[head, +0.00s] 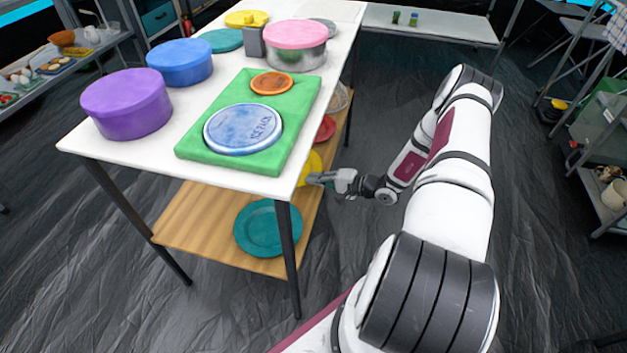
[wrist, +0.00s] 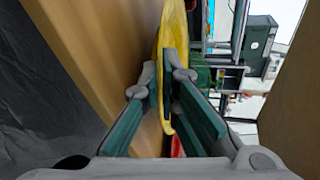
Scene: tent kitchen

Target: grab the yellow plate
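The yellow plate (head: 309,166) is at the right edge of the wooden lower shelf, partly hidden by the tabletop and table leg. My gripper (head: 314,179) reaches its rim from the right. In the wrist view, the yellow plate (wrist: 173,25) is seen edge-on, and its rim passes between the two fingertips (wrist: 162,80). The finger pads lie close against both faces of the rim, so the gripper looks shut on it. Whether the plate is lifted off the shelf cannot be told.
The wooden shelf (head: 190,212) also holds a teal plate (head: 262,228) in front and a red plate (head: 325,129) behind. The white tabletop (head: 130,152) above carries tins and a green board (head: 301,105).

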